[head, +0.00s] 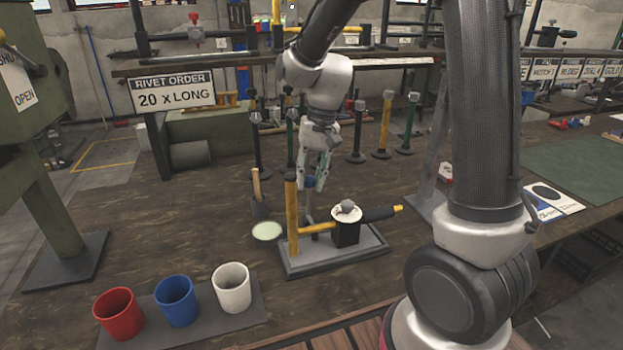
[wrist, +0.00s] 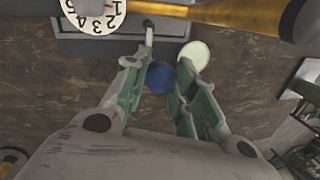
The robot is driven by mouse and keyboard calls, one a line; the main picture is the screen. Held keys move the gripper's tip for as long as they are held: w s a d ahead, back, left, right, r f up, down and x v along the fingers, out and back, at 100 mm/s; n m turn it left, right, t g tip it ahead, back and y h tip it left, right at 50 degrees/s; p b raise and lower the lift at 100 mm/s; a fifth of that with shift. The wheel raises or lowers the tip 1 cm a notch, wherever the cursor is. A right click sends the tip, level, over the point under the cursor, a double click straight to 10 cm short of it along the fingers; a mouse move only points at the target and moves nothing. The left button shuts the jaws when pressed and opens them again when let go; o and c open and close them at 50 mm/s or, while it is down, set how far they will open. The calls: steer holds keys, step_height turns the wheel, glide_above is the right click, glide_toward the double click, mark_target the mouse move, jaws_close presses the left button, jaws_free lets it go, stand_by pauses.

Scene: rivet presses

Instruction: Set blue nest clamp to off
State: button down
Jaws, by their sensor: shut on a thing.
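The blue nest clamp shows as a round blue knob (head: 309,182) on a thin grey lever that rises from the press fixture base (head: 300,268). The knob also shows in the wrist view (wrist: 160,76), between the fingers. My gripper (head: 314,178) comes down from above and is shut on the blue knob, with green pads on the insides of its fingers (wrist: 160,80). The fingers partly cover the knob. The grey lever end (wrist: 149,30) shows beyond the fingertips. I cannot read any on or off marking.
A pale green disc (head: 267,231) lies left. Red (head: 118,313), blue (head: 177,300) and white (head: 232,287) cups stand in front.

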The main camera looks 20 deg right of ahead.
steer(key=w+f+g, duration=0.4)
steer(key=w+g, duration=0.1)
steer(key=w, duration=0.6)
steer(key=shift+w+f, duration=0.25)
steer(key=shift+f, duration=0.15)
steer(key=shift+w+f, duration=0.1)
steer(key=shift+f, duration=0.05)
steer(key=c, duration=1.3)
jaws_free()
steer(key=shift+w, duration=0.1)
steer(key=shift+o, duration=0.9)
